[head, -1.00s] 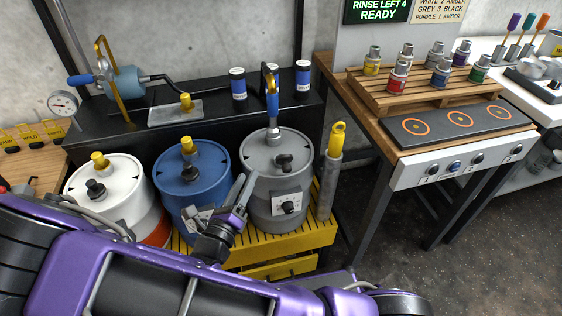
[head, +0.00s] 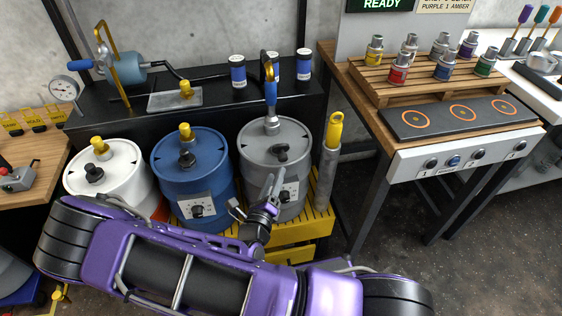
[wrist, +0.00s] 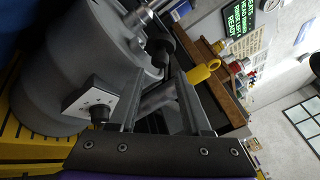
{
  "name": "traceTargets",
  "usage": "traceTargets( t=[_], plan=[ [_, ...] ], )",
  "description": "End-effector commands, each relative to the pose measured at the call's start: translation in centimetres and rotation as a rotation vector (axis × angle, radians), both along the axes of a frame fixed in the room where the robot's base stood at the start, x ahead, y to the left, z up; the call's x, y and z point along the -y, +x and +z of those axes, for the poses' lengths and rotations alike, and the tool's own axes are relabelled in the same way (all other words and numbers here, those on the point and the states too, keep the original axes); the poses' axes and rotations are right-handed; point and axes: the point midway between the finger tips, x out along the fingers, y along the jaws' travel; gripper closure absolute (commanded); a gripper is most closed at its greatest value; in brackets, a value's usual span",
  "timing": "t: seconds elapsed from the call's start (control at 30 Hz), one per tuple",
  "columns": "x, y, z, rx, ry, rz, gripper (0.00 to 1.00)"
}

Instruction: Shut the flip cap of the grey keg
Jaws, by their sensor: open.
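The grey keg (head: 262,146) stands upright at the right end of the row of kegs. In the wrist view, the keg (wrist: 105,50) fills the left and the black part (wrist: 160,52) lies just beyond the fingertips. My gripper (head: 257,194) is open and empty in front of the keg, lower than the lid, and hides part of its front.
A blue keg (head: 206,150) and a white keg (head: 120,165) stand to the left. A grey cylinder with a yellow handle (head: 334,130) stands close at the right. The yellow slatted platform (head: 318,222) bears the kegs. A wooden bench (head: 350,85) stands farther right.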

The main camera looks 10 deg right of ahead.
Motion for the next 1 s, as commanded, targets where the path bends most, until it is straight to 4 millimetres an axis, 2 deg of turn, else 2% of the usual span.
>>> traceTargets(
  t=[0.1, 0.33, 0.5, 0.77, 1.0],
  plan=[
    [1.3, 2.3, -0.1, 0.001, -0.001, -0.003, 0.52],
    [2.8, 5.3, -0.1, 0.0, -0.001, -0.001, 0.52],
    [3.2, 6.2, 0.0, 0.0, -0.001, -0.001, 0.52],
    [3.2, 6.3, 0.0, 0.0, -0.001, 0.0, 0.52],
    [3.2, 6.2, 0.0, 0.0, -0.001, 0.0, 0.93]
  ],
)
